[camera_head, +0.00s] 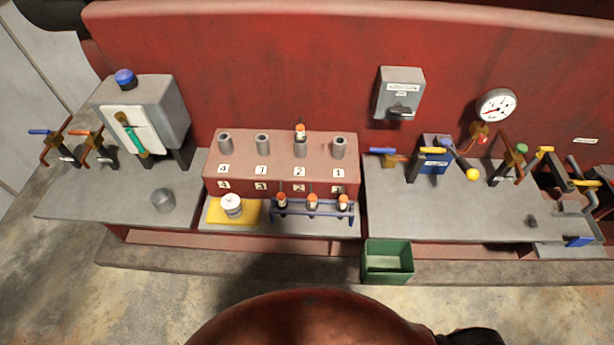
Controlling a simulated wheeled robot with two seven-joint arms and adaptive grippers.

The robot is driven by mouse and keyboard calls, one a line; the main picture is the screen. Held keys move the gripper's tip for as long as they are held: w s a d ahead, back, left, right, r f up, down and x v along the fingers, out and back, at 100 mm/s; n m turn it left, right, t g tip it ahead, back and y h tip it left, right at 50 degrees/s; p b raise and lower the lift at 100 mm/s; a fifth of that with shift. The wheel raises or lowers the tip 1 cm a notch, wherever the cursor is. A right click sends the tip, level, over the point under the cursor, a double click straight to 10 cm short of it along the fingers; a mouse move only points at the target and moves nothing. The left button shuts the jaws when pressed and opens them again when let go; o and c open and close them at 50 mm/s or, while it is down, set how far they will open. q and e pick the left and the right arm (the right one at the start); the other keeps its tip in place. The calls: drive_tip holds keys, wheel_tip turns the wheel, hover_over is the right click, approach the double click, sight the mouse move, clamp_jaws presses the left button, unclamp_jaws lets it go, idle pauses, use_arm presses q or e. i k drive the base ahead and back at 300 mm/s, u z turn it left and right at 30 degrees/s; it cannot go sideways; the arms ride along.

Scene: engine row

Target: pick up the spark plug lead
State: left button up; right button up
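Several small orange-and-white capped pieces look like spark plugs or their leads; I cannot tell which part is the lead. One capped piece (300,131) stands upright in a grey tube of the red block (240,185). Three more stand in a blue rack (330,214) in front of the block: a left piece (282,201), a middle piece (312,201) and a right piece (343,203). Thin dark stems rise from their tops. Neither of my grippers shows in the head view.
A white-lidded jar (232,206) stands on a yellow mat (215,213) left of the rack. A grey cup (163,200) is farther left. An open green bin (388,277) stands below the right bench (450,220), which holds valves with coloured handles. A gauge (496,106) is on the red wall.

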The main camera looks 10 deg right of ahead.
sight(312, 205)
drive_tip(key=z, duration=3.15)
drive_tip(key=k, duration=2.45)
drive_tip(key=u, duration=1.2)
